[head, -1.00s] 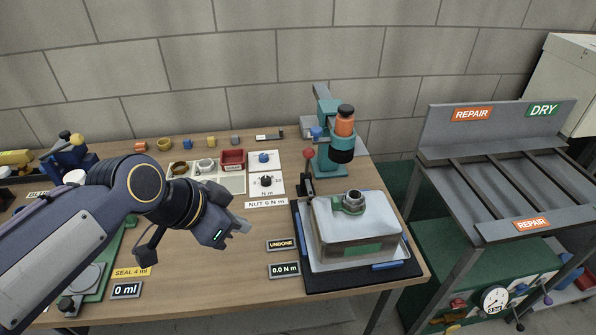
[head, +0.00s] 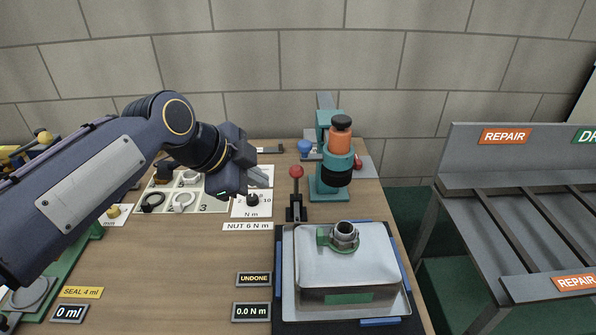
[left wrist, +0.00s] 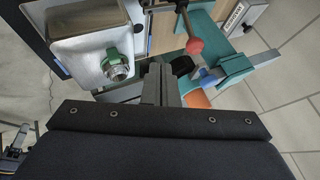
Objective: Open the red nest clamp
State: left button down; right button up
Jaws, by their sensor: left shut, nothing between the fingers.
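The red nest clamp is an upright black lever with a red ball knob (head: 296,172), at the back left corner of the dark nest (head: 278,300). In the left wrist view its red knob (left wrist: 194,46) shows beyond the fingers. A light grey metal box with a round threaded neck (head: 343,236) and a green collar sits in the nest. My left gripper (head: 264,176) is shut and empty, raised left of the knob and apart from it. Its closed fingers (left wrist: 159,84) also show in the left wrist view. My right gripper is out of view.
A teal stand with an orange and black tool (head: 338,150) stands close behind the clamp at right. Signs reading UNDONE (head: 254,279) and 0.0 N m (head: 250,312) are left of the nest. A grey repair rack (head: 510,200) is at right.

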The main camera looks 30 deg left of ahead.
pick_arm(q)
jog(key=w+f, duration=0.6)
jog(key=w, duration=0.3)
jog(key=shift+w+d+f+p, duration=0.15)
jog(key=shift+d+f+p, duration=0.15)
jog(key=shift+f, duration=0.05)
